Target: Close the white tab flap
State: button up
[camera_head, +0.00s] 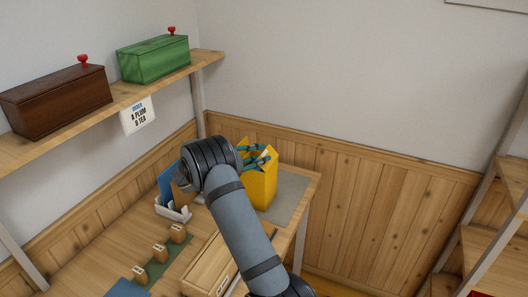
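A yellow container (262,188) stands upright on the table's far right part, with pointed yellow flaps raised at its top. A small white patch (263,155) shows at its top among dark teal parts of my gripper (257,160); I cannot tell whether it is the white tab flap. My gripper is at the container's top opening, partly hidden by my arm and the flaps. Whether its fingers are apart or touching anything is too small to tell.
A white holder (172,211) with a blue card stands left of my arm. Several small wooden blocks (160,252) stand on a green strip. A wooden box (208,268) lies near my arm. Brown (55,103) and green (153,60) boxes sit on the shelf above a sign (138,115).

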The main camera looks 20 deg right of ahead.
jog(key=shift+x, duration=1.35)
jog(key=shift+c, duration=0.9)
grip_shut()
jog(key=shift+f, duration=0.15)
